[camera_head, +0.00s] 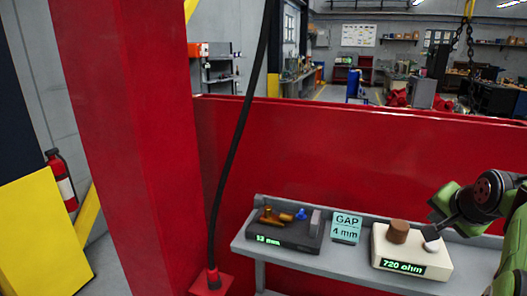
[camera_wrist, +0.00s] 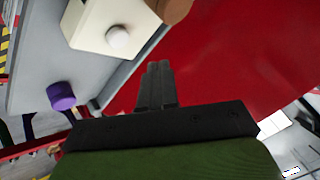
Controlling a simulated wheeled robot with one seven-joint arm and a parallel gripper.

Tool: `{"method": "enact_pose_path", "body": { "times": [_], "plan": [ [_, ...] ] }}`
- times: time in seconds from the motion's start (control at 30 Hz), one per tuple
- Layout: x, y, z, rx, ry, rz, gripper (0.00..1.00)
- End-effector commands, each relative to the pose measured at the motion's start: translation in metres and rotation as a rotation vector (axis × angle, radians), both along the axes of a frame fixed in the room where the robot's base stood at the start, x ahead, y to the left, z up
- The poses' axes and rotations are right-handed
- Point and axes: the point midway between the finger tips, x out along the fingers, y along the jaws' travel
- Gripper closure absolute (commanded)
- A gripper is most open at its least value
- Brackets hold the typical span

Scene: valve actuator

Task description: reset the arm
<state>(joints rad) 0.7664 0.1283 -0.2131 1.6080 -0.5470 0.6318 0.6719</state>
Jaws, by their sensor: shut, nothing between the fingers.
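My gripper (camera_head: 436,218) is at the right of the head view, at the end of my green and dark arm. It is close to the cream box (camera_head: 412,268) with the "720 ohm" display. In the wrist view my two dark fingers (camera_wrist: 158,70) are together with nothing between them. The box has a brown cylinder (camera_head: 397,232) and a pale round knob (camera_head: 431,233) on top. The knob also shows in the wrist view (camera_wrist: 118,37), left of my fingers. I cannot tell exactly how far the fingertips are from the box.
A grey shelf (camera_head: 355,276) holds a dark "13 mm" unit (camera_head: 284,236) with brass and blue parts, and a teal "GAP 4 mm" sign (camera_head: 346,228). A red wall (camera_head: 300,150) stands behind. A red column (camera_head: 130,140) and black cable (camera_head: 240,130) are left. A purple cylinder (camera_wrist: 61,96) is in the wrist view.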

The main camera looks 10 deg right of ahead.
Motion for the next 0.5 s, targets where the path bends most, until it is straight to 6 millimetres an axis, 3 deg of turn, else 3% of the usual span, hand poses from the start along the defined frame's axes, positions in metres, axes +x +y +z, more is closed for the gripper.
{"method": "enact_pose_path", "body": {
  "times": [0.07,0.17,0.2,0.3,0.4,0.5],
  "plan": [
    [0.0,0.056,-0.013,-0.029,0.029,0.116,1.0],
    [-0.021,0.14,-0.039,-0.087,0.099,0.307,1.0],
    [-0.035,0.171,-0.052,-0.115,0.129,0.387,1.0],
    [-0.081,0.235,-0.092,-0.197,0.206,0.591,1.0],
    [-0.133,0.276,-0.136,-0.286,0.282,0.778,1.0],
    [-0.171,0.292,-0.17,-0.359,0.335,0.908,1.0]
  ]
}}
